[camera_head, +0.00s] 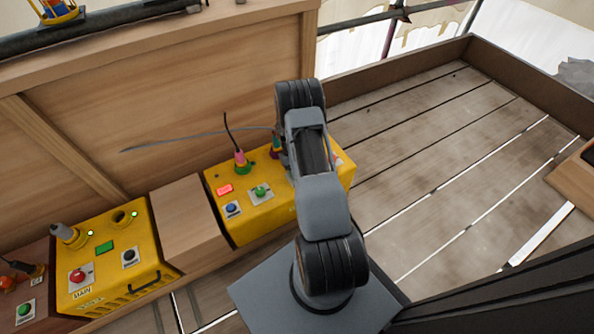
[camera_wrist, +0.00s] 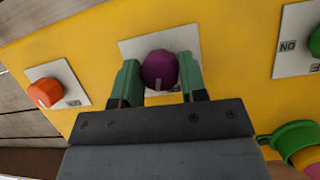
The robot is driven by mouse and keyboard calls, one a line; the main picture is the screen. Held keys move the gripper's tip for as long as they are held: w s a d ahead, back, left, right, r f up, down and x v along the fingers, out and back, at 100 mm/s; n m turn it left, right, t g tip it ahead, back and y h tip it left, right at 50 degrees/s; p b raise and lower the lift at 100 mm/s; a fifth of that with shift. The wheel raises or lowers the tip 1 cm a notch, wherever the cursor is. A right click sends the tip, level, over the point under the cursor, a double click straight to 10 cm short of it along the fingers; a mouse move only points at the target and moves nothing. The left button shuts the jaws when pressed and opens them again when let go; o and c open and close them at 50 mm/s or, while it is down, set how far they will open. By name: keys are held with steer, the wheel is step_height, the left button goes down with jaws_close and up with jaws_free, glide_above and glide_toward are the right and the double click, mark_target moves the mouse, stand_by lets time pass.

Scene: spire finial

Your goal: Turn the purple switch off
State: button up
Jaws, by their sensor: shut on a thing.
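The purple switch (camera_wrist: 159,66) is a round knob on a white plate on the yellow panel (camera_wrist: 215,40) in the wrist view. A pale mark on the knob points toward the bottom of the picture. My gripper (camera_wrist: 158,76) has its two green fingertips on the left and right sides of the knob and is shut on it. In the head view my arm reaches over the right-hand yellow box (camera_head: 270,211) and hides the purple switch and my gripper.
An orange knob (camera_wrist: 45,93) lies left of the switch, and a green knob (camera_wrist: 316,42) right of it. A plug in a green socket (camera_wrist: 294,139) sits at lower right. Another yellow box (camera_head: 150,262) stands left in the head view. A cable (camera_head: 190,137) crosses behind.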

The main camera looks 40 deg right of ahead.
steer(key=shift+n+h+p, duration=0.35)
steer(key=shift+n+h, duration=0.25)
steer(key=shift+n, duration=0.9)
steer(key=shift+d, duration=0.1)
steer(key=o, duration=0.9)
steer(key=shift+r, duration=0.1)
steer(key=p+v, duration=0.4)
steer(key=v, duration=0.9)
steer(key=shift+a+r, duration=0.2)
steer(key=shift+r, duration=0.15)
steer(key=shift+r, duration=0.1)
